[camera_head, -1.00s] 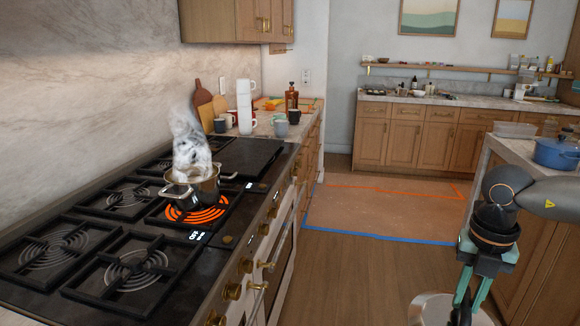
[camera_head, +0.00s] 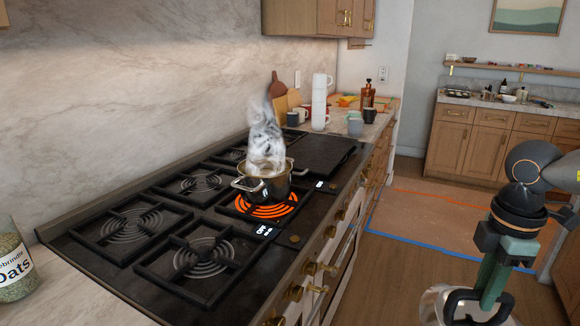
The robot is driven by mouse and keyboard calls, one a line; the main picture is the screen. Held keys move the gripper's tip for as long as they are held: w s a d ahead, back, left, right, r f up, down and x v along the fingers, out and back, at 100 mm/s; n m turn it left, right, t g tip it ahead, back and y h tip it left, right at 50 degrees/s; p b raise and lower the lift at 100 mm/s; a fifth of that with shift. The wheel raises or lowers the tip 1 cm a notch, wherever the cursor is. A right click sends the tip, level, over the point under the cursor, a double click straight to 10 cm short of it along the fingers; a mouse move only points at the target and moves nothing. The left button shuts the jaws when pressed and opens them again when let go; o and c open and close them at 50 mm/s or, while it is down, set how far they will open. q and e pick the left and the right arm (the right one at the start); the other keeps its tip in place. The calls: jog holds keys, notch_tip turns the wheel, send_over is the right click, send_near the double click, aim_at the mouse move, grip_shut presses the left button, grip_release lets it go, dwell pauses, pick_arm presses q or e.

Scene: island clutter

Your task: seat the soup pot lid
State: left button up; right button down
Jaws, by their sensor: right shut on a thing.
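The metal soup pot (camera_head: 266,186) stands on a glowing orange burner on the stove. Steam rises from it, and I see no lid on it. My right gripper (camera_head: 482,295) is at the bottom right, pointing down, shut on the dark handle of the shiny metal lid (camera_head: 432,303). The lid is in front of the stove, over the floor, well apart from the pot, and partly cut off by the bottom edge. My left gripper is not in view.
The stove (camera_head: 95,245) has several dark grates around the pot. Stacked white cups (camera_head: 320,103), a dark mug (camera_head: 370,115) and a brown bottle (camera_head: 367,93) stand on the counter beyond. The floor between stove and far cabinets looks clear.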

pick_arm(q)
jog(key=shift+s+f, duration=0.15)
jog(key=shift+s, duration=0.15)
pick_arm(e)
jog(key=shift+d, duration=0.1)
